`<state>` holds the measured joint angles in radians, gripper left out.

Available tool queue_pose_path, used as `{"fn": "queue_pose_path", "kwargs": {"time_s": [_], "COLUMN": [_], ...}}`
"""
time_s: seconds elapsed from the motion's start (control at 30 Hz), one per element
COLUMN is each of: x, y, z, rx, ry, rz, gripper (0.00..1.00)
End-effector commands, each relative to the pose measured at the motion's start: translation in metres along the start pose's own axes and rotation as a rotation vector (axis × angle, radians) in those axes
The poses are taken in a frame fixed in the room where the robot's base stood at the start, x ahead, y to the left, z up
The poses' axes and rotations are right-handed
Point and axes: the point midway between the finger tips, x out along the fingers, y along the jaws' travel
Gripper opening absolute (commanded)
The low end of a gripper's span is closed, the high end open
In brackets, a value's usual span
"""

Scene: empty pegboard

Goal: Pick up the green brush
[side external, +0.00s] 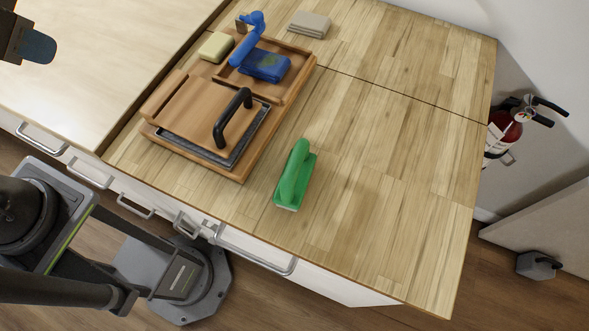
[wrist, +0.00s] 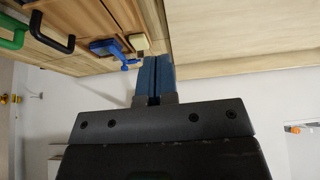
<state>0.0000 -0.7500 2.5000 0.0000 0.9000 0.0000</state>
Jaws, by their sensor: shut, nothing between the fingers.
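The green brush (side external: 295,175) lies on the wooden counter, to the right of the wooden tray and near the counter's front edge, with its handle upward. In the wrist view part of its green handle (wrist: 12,36) shows at the upper left edge. My gripper (side external: 40,47) is at the far upper left of the side view, well away from the brush. In the wrist view its two blue fingers (wrist: 153,78) are together with nothing between them.
The counter right of the brush is clear.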

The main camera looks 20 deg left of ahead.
Motion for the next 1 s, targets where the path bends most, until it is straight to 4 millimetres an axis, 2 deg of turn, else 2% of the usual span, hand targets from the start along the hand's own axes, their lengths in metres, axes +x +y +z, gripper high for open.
{"fn": "queue_pose_path", "kwargs": {"time_s": [0.2, 0.7, 1.0], "x": [0.0, 0.0, -0.0016], "y": [0.0, 0.0, 0.003], "z": [0.0, 0.0, -0.0045], "rx": [0.0, 0.0, 0.0], "ry": [0.0, 0.0, -0.008], "rz": [0.0, 0.0, 0.006], "gripper": [0.02, 0.5, 0.51]}}
